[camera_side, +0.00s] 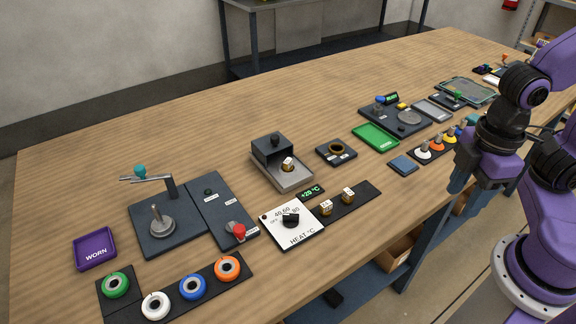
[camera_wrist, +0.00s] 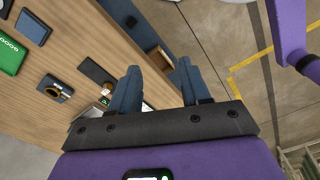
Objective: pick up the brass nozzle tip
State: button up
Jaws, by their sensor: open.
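Several small brass-coloured pieces show in the side view; I cannot tell for certain which is the nozzle tip. Two small brass-and-white blocks, a left one (camera_side: 326,208) and a right one (camera_side: 348,195), stand on a black strip (camera_side: 369,191). A similar block (camera_side: 288,163) sits in a grey fixture (camera_side: 293,180). A black square holder (camera_side: 337,152) has a brass ring; it also shows in the wrist view (camera_wrist: 55,88). My gripper (camera_side: 463,186) is open and empty, at the table's front edge, right of these pieces. Its spread fingers (camera_wrist: 158,72) show in the wrist view.
A white heat panel (camera_side: 291,226) with a dial lies left of the strip. A rack of coloured nozzles (camera_side: 424,152) stands close to my gripper. The back of the wooden table is clear.

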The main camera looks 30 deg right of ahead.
jog(key=w+a+r+m+t+h, duration=0.1)
jog(key=w+a+r+m, duration=0.1)
jog(key=w+a+m, duration=0.55)
jog(key=w+a+r+m, duration=0.1)
jog(key=w+a+m, duration=0.3)
jog(key=w, duration=0.7)
jog(key=m+h, duration=0.2)
jog(key=m, duration=1.2)
send_over(288, 161)
jog(key=a, duration=0.3)
jog(key=shift+n, duration=0.25)
jog(key=x, duration=0.4)
jog(key=s+a+x, duration=0.1)
jog(key=x, duration=0.3)
jog(key=a+x, duration=0.1)
jog(key=x, duration=0.3)
jog(key=shift+s+a+f, duration=0.1)
jog(key=shift+s+f, duration=0.25)
jog(key=shift+f, duration=0.15)
jog(key=shift+d+x, duration=0.25)
jog(key=shift+x, duration=1.05)
jog(key=shift+d+x, duration=0.2)
jog(key=shift+x, duration=1.1)
jog(key=shift+s+r, duration=0.1)
grip_shut()
